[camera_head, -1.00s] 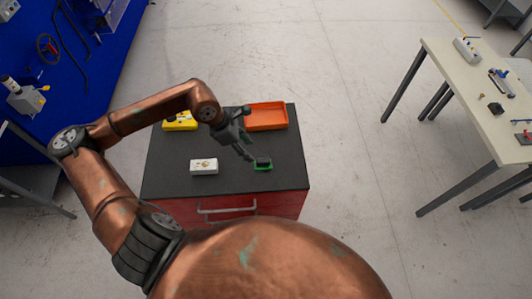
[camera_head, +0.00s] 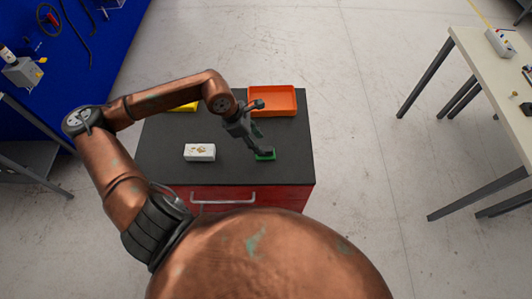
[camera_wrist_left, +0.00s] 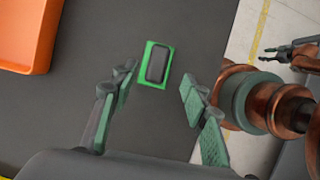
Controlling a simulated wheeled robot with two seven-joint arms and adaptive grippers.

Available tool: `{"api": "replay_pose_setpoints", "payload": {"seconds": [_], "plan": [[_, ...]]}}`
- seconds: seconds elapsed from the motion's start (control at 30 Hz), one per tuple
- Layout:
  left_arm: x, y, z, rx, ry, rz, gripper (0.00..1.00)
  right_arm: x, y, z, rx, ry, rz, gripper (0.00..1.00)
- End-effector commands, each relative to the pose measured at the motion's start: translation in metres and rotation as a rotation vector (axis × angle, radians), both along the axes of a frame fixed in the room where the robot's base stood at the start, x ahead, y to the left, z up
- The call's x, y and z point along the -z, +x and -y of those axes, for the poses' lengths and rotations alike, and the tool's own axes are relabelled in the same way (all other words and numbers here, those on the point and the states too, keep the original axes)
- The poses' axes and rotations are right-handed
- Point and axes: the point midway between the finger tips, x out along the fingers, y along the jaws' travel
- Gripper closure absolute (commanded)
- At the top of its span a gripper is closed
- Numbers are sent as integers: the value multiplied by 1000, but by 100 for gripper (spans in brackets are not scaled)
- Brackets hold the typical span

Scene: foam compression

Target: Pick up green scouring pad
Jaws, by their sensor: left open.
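The green scouring pad (camera_head: 265,156) lies on the dark top of a red drawer cabinet, near its front edge. In the left wrist view the pad (camera_wrist_left: 157,64) shows as a green rectangle with a dark raised block in its middle. My left gripper (camera_head: 262,149) is above it, with its fingers partly covering it in the head view. In the wrist view the left gripper (camera_wrist_left: 158,80) is open and empty, its fingers on either side of the pad and apart from it. My right gripper (camera_wrist_left: 288,49) shows at the wrist view's right edge; its opening is unclear.
A white box (camera_head: 199,152) lies left of the pad on the cabinet top (camera_head: 228,172). An orange tray (camera_head: 280,98) is at the back right. A yellow item (camera_head: 184,107) is partly hidden behind my left arm. The cabinet top right of the pad is clear.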

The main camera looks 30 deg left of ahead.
Motion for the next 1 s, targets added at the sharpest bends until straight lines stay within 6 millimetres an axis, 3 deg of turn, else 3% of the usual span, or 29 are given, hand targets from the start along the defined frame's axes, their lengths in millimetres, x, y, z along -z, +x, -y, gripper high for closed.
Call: {"api": "replay_pose_setpoints", "payload": {"seconds": [0.2, 0.5, 0.8, 1.0], "plan": [[19, 6, 8, 2, -3, -1, 58, -5, 5, 0, -1, 0, 8, 60], [57, 17, 20, 3, -4, 0, 58, -10, -2, 0, 1, 0, -2, 60], [61, 18, 21, 4, -1, 0, 59, -10, -3, -1, 2, 1, -3, 60], [61, 18, 21, 4, -1, 0, 72, -10, -3, -2, 2, 2, -3, 60]]}}
